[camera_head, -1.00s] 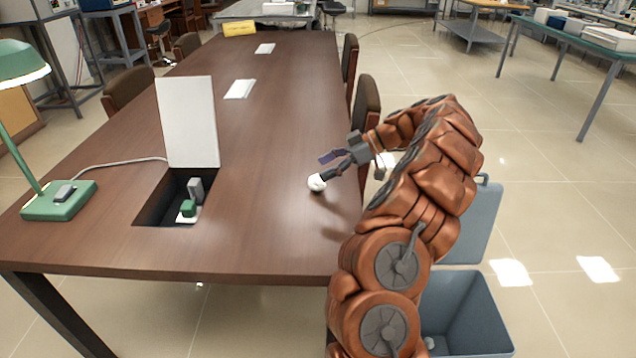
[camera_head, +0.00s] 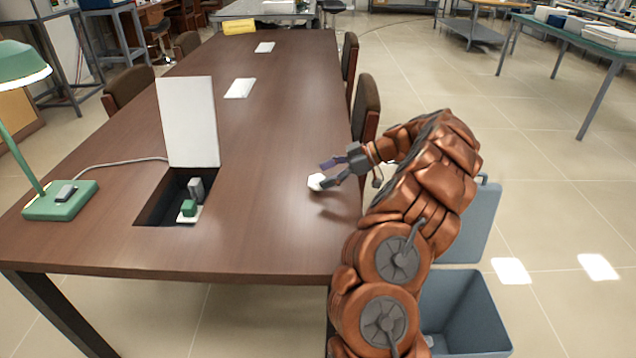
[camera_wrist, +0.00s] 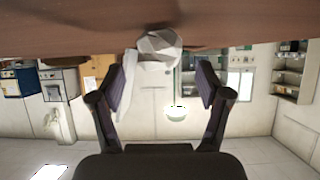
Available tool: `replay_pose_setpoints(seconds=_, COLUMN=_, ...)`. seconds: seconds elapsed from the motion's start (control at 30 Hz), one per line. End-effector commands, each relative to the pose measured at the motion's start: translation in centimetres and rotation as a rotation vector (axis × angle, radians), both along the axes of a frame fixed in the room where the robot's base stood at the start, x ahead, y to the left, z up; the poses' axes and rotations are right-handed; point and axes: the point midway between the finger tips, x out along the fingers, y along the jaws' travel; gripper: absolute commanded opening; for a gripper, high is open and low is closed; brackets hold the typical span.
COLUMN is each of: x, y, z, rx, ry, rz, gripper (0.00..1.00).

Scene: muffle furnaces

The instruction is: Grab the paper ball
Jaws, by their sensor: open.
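A crumpled white paper ball (camera_head: 314,182) lies on the brown table (camera_head: 270,120) near its right edge. My gripper (camera_head: 326,173) is open just to the right of the ball, low over the tabletop, its lower finger overlapping the ball's edge in the head view. In the wrist view, which shows the room upside down, the ball (camera_wrist: 160,45) sits ahead of and centred between the two spread fingers (camera_wrist: 163,90). Nothing is between the fingers. Whether a finger touches the ball I cannot tell.
A blue-grey bin (camera_head: 480,315) stands open on the floor at the table's right. A table recess with an upright white lid (camera_head: 188,120) and a green lamp (camera_head: 60,200) are to the left. Chairs (camera_head: 366,105) line the right edge. Tabletop around the ball is clear.

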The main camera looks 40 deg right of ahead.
Motion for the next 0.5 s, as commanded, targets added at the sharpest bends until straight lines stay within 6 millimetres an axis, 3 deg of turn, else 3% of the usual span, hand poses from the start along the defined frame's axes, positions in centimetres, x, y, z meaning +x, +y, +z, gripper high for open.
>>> replay_pose_setpoints(seconds=0.2, x=1.3, y=2.0, z=-1.2, rx=0.001, ry=0.002, rz=0.002, gripper=0.76)
replay_pose_setpoints(seconds=0.47, x=1.5, y=2.2, z=-1.4, rx=0.001, ry=0.001, rz=0.0, gripper=0.76)
replay_pose_setpoints(seconds=0.5, x=1.5, y=2.2, z=-1.4, rx=0.001, ry=0.001, rz=0.0, gripper=0.72)
